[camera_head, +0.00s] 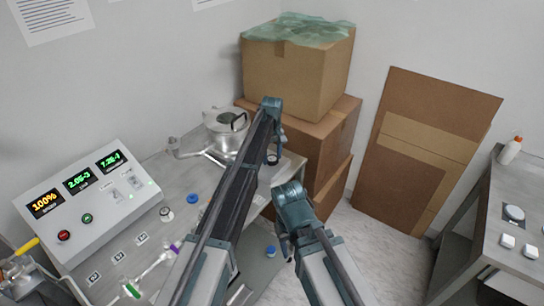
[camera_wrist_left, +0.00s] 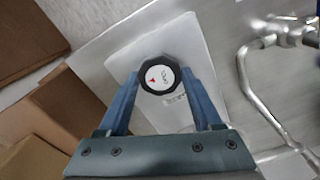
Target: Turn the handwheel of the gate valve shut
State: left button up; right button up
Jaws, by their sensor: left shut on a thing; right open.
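The gate valve's handwheel (camera_wrist_left: 157,75) is a black, many-sided knob with a white cap. The cap bears small lettering and a red arrow pointing to the upper left in the left wrist view. In the head view the handwheel (camera_head: 272,160) shows as a small dark shape near the steel bench's right corner. My left gripper (camera_wrist_left: 159,80) is shut on it, one finger on each side. In the head view my left gripper (camera_head: 271,152) reaches down from above. My right gripper (camera_head: 287,248) is lower, apart from the handwheel; its fingertips are hard to make out.
A control box (camera_head: 88,200) with lit displays stands on the bench at left. A round metal chamber (camera_head: 226,135) and pipes stand behind the left arm. Cardboard boxes (camera_head: 290,85) are stacked behind the bench. Floor (camera_head: 375,245) is open toward the right-hand table (camera_head: 500,230).

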pick_arm(q)
jog(key=m, duration=0.5)
jog(key=shift+m, duration=0.3)
jog(key=m, duration=0.9)
jog(key=shift+m, duration=0.4)
jog(key=m, duration=1)
jog(key=shift+m, duration=0.4)
jog(key=m, duration=0.5)
jog(key=shift+m, duration=0.3)
jog(key=m, duration=0.5)
jog(key=shift+m, duration=2.6)
